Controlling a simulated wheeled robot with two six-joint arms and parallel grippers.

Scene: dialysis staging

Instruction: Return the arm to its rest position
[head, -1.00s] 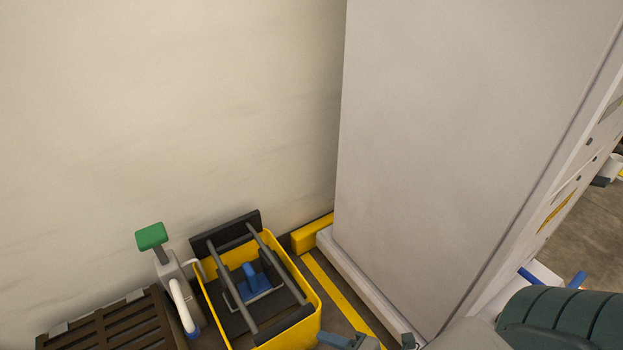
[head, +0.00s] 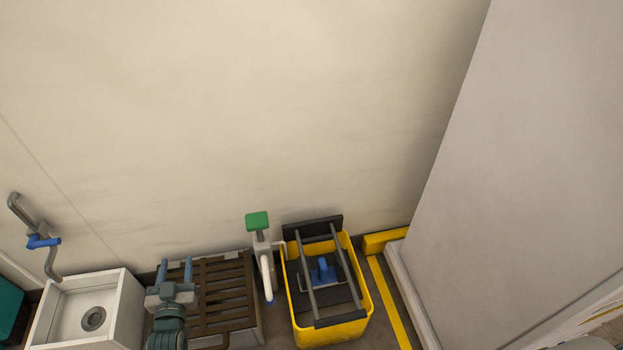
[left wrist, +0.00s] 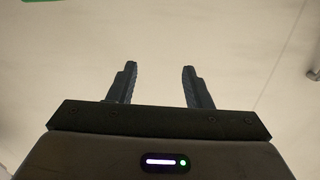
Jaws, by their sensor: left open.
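My left gripper (head: 175,268) is low at the left of the head view, in front of a brown slatted grate. Its two grey-blue fingers point up and stand apart, with nothing between them. In the left wrist view the same gripper (left wrist: 159,72) shows two dark fingers spread apart and empty, facing a plain pale surface. My right gripper is not in view.
A white sink (head: 70,305) with a bent tap (head: 42,242) is left of my gripper. The slatted grate (head: 230,290), a green-topped handle (head: 257,221) and a yellow bin (head: 357,328) are to its right.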

